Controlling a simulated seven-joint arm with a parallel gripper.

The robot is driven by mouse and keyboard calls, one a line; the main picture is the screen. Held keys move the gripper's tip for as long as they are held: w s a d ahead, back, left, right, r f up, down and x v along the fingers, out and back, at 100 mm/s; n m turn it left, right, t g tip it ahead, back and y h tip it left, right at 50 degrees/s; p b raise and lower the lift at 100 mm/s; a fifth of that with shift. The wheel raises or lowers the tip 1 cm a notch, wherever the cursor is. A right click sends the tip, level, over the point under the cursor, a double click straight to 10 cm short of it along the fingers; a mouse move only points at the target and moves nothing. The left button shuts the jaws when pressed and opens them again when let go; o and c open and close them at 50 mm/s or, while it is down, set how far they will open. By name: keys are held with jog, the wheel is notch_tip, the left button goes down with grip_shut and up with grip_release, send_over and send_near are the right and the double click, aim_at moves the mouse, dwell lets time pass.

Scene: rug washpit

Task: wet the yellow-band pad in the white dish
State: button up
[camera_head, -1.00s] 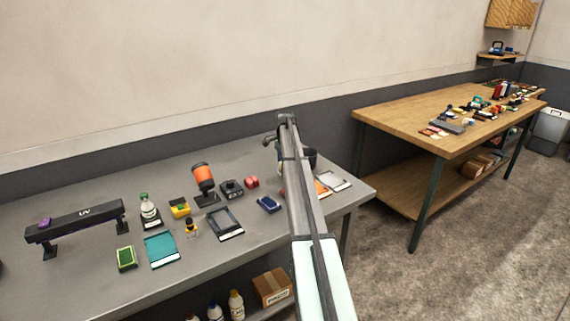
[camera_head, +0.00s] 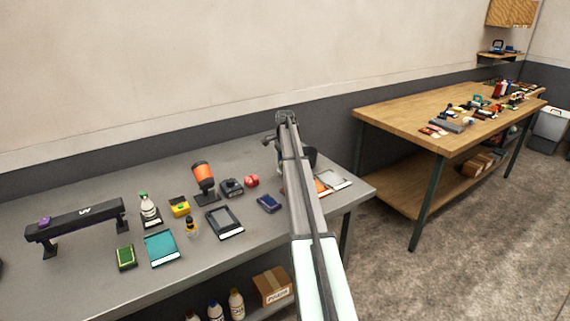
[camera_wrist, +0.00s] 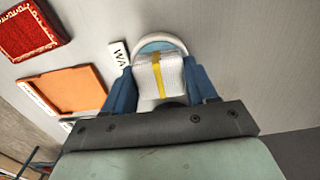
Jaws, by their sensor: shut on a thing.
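In the wrist view my gripper (camera_wrist: 162,85) is shut on the yellow-band pad (camera_wrist: 171,75), a white block with a yellow stripe, held between two blue fingers. The white dish (camera_wrist: 178,40) shows as a round pale rim with a light blue inside, just beyond and partly behind the pad. The pad overlaps the dish in this view; I cannot tell whether it touches the dish or what is in it. In the head view my arm hides the pad and the dish.
A white label reading "WA" (camera_wrist: 118,54) lies beside the dish. An orange sheet (camera_wrist: 65,88) and a red patterned piece (camera_wrist: 28,30) lie to the left. On the grey bench (camera_head: 90,190) stand a dark blue block (camera_head: 269,203), a red item (camera_head: 251,181) and an orange-topped device (camera_head: 203,176).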

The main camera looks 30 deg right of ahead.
jog(key=shift+r, duration=3.5)
